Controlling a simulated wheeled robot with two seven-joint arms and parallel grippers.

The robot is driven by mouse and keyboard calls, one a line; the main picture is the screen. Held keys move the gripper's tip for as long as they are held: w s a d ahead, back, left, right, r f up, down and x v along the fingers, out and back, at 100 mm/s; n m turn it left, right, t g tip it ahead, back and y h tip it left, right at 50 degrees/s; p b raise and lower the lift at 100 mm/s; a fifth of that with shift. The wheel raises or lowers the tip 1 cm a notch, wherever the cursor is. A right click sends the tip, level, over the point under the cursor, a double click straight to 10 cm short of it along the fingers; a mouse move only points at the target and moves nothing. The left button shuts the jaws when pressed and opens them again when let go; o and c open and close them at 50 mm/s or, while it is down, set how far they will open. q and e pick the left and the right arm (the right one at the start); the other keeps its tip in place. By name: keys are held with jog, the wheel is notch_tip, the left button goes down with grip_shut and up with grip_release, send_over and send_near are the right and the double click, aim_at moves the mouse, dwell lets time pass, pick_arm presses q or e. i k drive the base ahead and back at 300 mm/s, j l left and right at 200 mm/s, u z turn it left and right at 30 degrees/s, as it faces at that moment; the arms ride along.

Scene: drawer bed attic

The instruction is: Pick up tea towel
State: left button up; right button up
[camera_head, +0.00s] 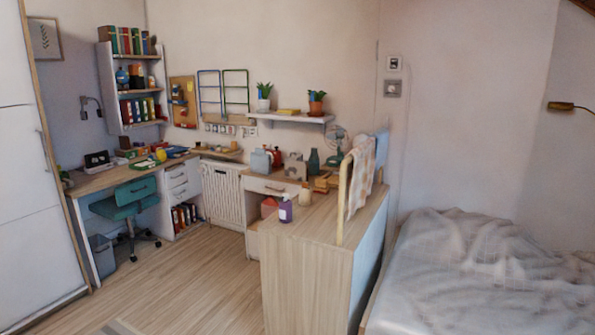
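A checked cloth in pale orange and white, which looks like the tea towel (361,175), hangs over a wooden rack (343,205). The rack stands on the right part of a wooden cabinet top (318,214). A light blue cloth (381,150) hangs on the same rack behind it. The lower edge of the checked cloth reaches close to the cabinet top; I cannot tell whether it touches. Neither of my grippers shows in the head view.
A purple pump bottle (285,210) and a beige cup (305,197) stand left of the rack. A bed (470,280) lies to the right, close beside the cabinet. A teal chair (130,198) stands at the desk. Wooden floor (190,285) is clear left of the cabinet.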

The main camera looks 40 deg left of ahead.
aim_at(262, 162)
jog(key=u, duration=0.95)
jog(key=i+j+u, duration=1)
jog(key=i, duration=0.1)
